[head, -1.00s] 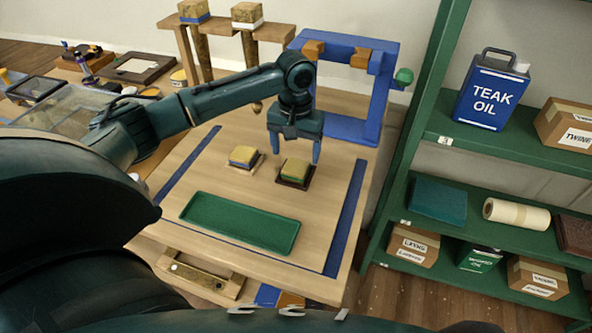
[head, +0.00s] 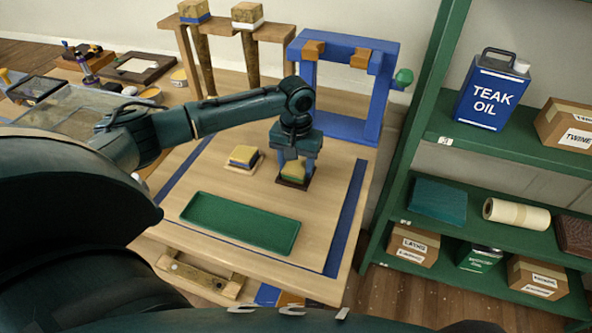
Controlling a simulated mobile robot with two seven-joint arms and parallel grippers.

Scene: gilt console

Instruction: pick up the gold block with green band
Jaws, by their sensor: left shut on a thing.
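The gold block with green band (head: 293,171) sits on a small dark brown base on the wooden table. My left gripper (head: 296,168) is lowered over it, with its fingers on either side, shut on the block. Part of the block is hidden behind the fingers. Another gold block, with a blue band (head: 243,156), sits on a light base just to the left, apart from the gripper. My right gripper does not show.
A green tray (head: 240,223) lies in front of the blocks. A blue frame (head: 345,120) stands behind the gripper. A wooden rack with two more gold-topped pieces stands at the back. A green shelf (head: 490,155) is on the right.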

